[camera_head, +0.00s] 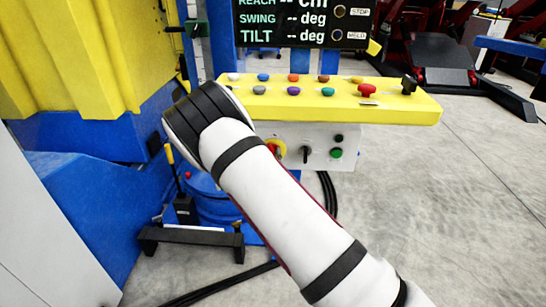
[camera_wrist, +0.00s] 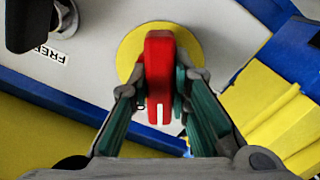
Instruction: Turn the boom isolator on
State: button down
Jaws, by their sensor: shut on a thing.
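The red rotary handle on a round yellow plate, which looks like the boom isolator (camera_wrist: 159,75), is in the middle of the wrist view. The handle lies upright in that picture, with a white mark near its lower end. My gripper (camera_wrist: 161,86) has one finger on each side of the handle and is shut on it. In the head view the isolator (camera_head: 275,147) shows partly, on the light front panel below the yellow console. My arm covers part of it there, and my gripper is hidden. No label for the isolator is readable.
A black knob (camera_head: 305,153) and black and green buttons (camera_head: 337,153) share the light panel. The yellow console (camera_head: 400,106) with coloured buttons and a red knob juts out above. A display (camera_head: 300,22) stands behind. Blue and yellow machinery (camera_head: 80,60) fills the left; floor is open at right.

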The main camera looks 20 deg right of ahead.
jog(key=m+b, duration=0.2)
jog(key=m, duration=0.3)
jog(key=shift+f+m, duration=0.1)
jog(key=shift+m, duration=0.3)
dwell(0.4)
jog(key=c, duration=1.5)
grip_release()
jog(key=v, duration=1.2)
